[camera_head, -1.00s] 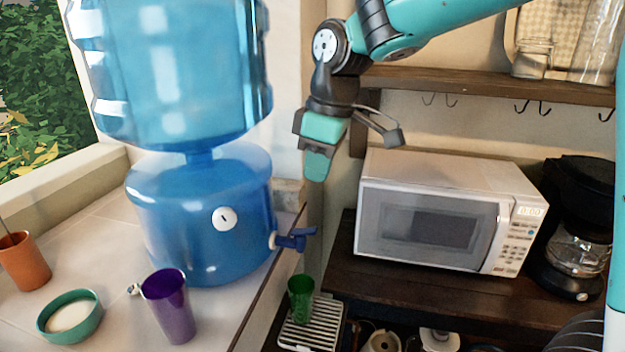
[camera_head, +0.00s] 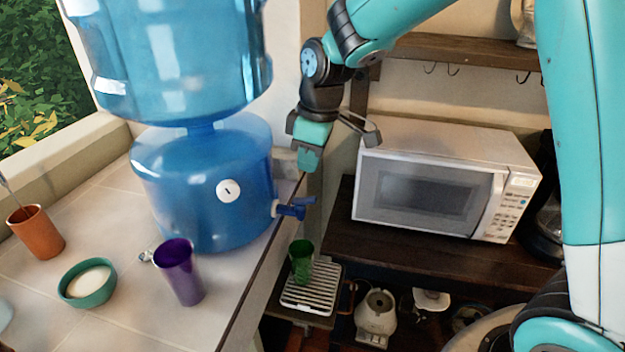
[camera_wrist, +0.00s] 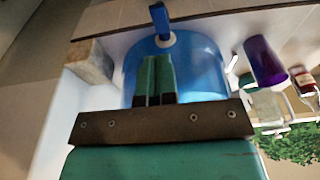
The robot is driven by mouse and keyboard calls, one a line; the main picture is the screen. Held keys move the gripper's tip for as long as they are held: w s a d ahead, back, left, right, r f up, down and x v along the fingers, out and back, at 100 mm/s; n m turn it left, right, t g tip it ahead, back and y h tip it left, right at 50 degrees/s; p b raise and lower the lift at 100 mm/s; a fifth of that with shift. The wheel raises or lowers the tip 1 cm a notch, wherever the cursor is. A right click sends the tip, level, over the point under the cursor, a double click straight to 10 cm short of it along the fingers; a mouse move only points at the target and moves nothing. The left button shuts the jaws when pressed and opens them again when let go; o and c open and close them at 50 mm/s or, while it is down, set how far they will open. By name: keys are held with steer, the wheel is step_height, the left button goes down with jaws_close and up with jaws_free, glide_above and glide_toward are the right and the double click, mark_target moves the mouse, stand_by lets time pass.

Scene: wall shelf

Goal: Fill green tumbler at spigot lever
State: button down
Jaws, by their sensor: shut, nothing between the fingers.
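The green tumbler (camera_head: 301,261) stands upright on a slatted drip tray (camera_head: 312,290), below the spigot. The blue spigot lever (camera_head: 296,208) sticks out from the right side of the lower blue water tank (camera_head: 205,190). My gripper (camera_head: 308,166) is shut and empty, with its fingertips pointing down a little above the lever and apart from it in the head view. In the wrist view, the closed green fingers (camera_wrist: 156,75) point toward the lever (camera_wrist: 160,20). The tumbler is not visible in the wrist view. I cannot see whether it holds water.
A purple cup (camera_head: 180,272), a green bowl (camera_head: 88,283) and an orange pot (camera_head: 37,231) stand on the tiled counter (camera_head: 130,315). A white microwave (camera_head: 440,180) stands on the dark shelf to the right. A large clear blue bottle (camera_head: 170,60) sits above the tank.

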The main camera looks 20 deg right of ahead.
mark_target(310, 198)
steer(key=shift+s+d+f+p, duration=0.15)
steer(key=shift+f+p, duration=0.35)
steer(key=shift+f, duration=1.05)
steer(key=shift+s+d+f+p, duration=0.15)
steer(key=shift+f+p, duration=0.3)
steer(key=shift+f, duration=1.1)
